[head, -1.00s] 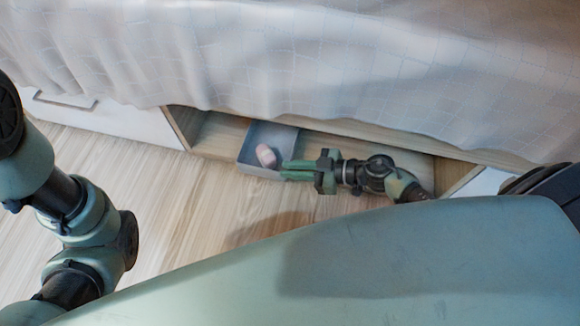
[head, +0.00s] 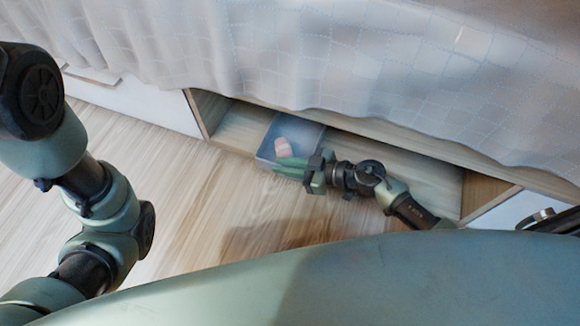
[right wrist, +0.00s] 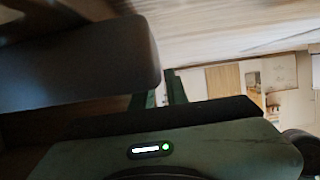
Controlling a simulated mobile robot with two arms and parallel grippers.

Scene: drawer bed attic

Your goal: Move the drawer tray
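The drawer tray, a grey open box (head: 268,135), sits in the open compartment under the bed, with a small pink object (head: 282,146) inside. My right gripper (head: 277,166) is at the tray's front right corner, its two green fingers pointing left with a gap between them. I cannot tell whether the fingers touch the tray. In the right wrist view the fingers (right wrist: 160,95) stand apart, and a dark block (right wrist: 80,65), possibly the tray, fills the left side. My left arm's links show at the left; its gripper is out of view.
The wooden drawer (head: 405,168) has free floor to the right of the tray. A pale bedspread (head: 330,60) hangs over the opening. White drawer fronts (head: 130,100) flank it. The wood floor (head: 170,180) in front is clear.

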